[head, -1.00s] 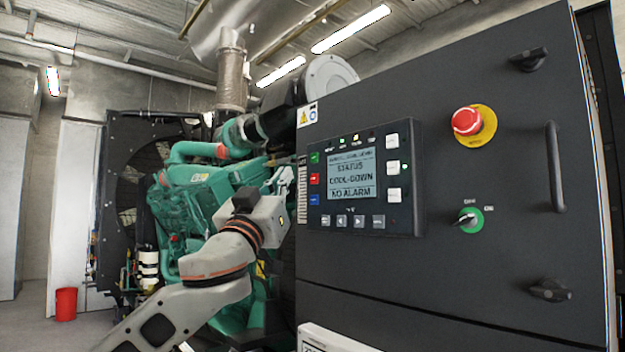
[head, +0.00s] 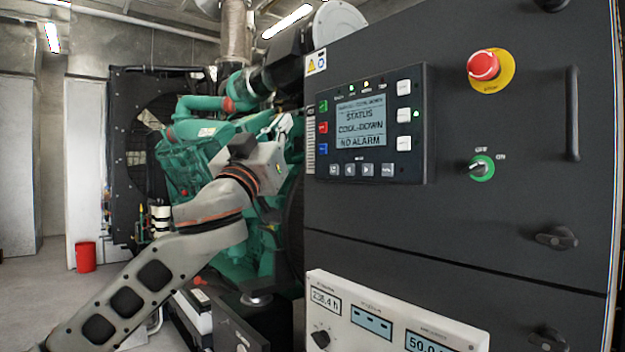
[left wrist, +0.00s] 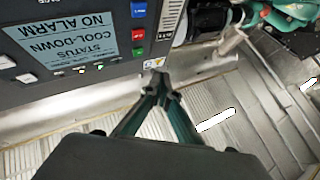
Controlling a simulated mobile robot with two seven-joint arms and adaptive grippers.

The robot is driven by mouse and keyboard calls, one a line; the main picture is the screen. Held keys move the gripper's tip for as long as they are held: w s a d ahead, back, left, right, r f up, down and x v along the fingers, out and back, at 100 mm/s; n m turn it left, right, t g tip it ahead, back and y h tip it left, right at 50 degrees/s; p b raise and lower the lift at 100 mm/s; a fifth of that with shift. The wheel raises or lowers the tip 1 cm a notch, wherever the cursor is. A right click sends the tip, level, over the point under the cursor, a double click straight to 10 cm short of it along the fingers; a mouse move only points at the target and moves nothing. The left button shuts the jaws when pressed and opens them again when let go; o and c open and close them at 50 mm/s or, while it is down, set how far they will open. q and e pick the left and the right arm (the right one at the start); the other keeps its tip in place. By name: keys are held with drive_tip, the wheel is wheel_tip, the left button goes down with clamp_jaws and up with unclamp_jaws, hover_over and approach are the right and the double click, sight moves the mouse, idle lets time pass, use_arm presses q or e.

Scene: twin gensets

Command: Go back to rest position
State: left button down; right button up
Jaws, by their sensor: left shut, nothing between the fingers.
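My left gripper (head: 287,124) is just left of the display panel, in front of the green engine, and is partly hard to make out in the head view. In the left wrist view the left gripper's (left wrist: 160,82) dark green fingers meet at their tips, with nothing between them. The tips are close to the panel's lower edge in that picture; I cannot tell whether they touch it. The control panel (head: 420,170) reads STATUS, COOL-DOWN, NO ALARM on its screen (head: 360,124); the screen (left wrist: 62,38) appears upside down in the wrist view. My right gripper is not in view.
A dark cabinet fills the right side, with a red emergency stop (head: 483,66), a green-ringed switch (head: 481,168) and latches sticking out. A white meter box (head: 385,320) is below. The green engine (head: 200,150) stands behind my arm. A red bucket (head: 86,257) stands on open floor at left.

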use_arm(q)
drive_tip(key=shift+f, duration=0.1)
